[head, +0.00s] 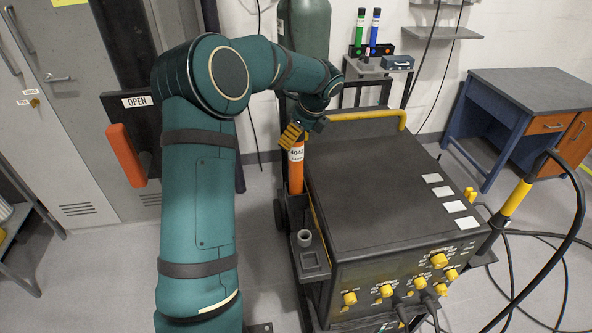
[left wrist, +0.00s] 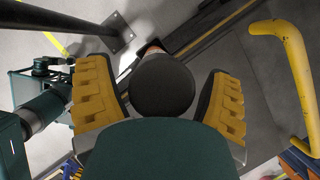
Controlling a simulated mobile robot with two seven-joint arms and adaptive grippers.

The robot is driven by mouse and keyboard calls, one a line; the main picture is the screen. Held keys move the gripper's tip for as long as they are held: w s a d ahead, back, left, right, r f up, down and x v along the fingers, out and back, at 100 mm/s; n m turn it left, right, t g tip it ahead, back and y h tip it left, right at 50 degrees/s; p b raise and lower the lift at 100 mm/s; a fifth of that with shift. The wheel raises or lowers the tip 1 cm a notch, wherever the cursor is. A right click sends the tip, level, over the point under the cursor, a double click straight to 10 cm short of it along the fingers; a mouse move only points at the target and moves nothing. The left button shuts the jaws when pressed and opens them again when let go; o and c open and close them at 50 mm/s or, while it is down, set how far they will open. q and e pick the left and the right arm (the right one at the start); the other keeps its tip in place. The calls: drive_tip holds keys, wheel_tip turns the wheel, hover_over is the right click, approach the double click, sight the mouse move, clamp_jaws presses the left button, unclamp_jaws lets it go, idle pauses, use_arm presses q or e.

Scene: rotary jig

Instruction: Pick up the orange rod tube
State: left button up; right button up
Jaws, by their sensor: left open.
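The orange rod tube (head: 296,171) stands upright at the left side of the welding machine, with a white label near its top. My left gripper (head: 292,136) is at the upper end of the tube, its yellow finger pads pointing down. In the left wrist view, a dark round cap (left wrist: 165,84), which looks like the tube's top, lies between the two open fingers. Gaps show on both sides of it, so the pads appear not to press on it. The tube's top is hidden by the gripper in the head view. My right gripper is not in view.
The welding machine (head: 390,180) with yellow knobs and a yellow handle (head: 372,116) stands just right of the tube. A green gas cylinder (head: 305,30) is behind. A small shelf (head: 372,66) holds green and blue tubes. A blue desk (head: 530,95) stands at right.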

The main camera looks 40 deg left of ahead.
use_arm(q)
drive_tip(key=shift+a+f, duration=0.15)
drive_tip(key=shift+f, duration=0.15)
drive_tip(key=c, duration=1.4)
drive_tip(key=shift+r, duration=0.1)
drive_tip(key=shift+r, duration=0.15)
